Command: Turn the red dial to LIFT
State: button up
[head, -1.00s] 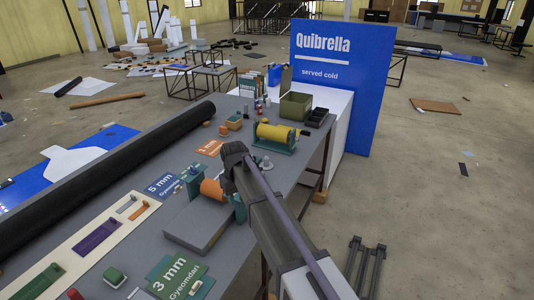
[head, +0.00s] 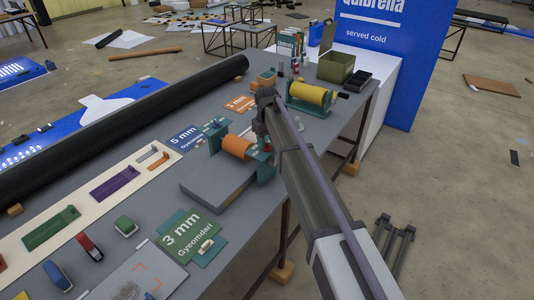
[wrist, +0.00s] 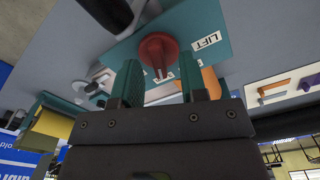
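The red dial (wrist: 158,50) is round with a raised grip and sits on a teal panel (wrist: 130,42) in the wrist view. A white label reading LIFT (wrist: 207,40) is to the right of the dial; other white labels are partly hidden by my fingers. My gripper (wrist: 160,78) has two teal fingers, spread apart with nothing between them. The dial shows just beyond the gap between the fingertips, and I see no clear contact. In the head view my arm's end hangs by the teal stand (head: 265,166) with the orange roller (head: 237,147); my fingers are hard to make out there.
A grey block (head: 215,186) lies in front of the orange roller. A yellow roller (head: 311,93) on a green stand, an olive bin (head: 336,67) and a black tray (head: 367,80) are farther back. A long black roll (head: 130,120) runs along the table's left side.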

jog(key=shift+w+d+f, duration=0.1)
jog(key=shift+f, duration=0.6)
jog(key=shift+r, duration=0.25)
grip_shut()
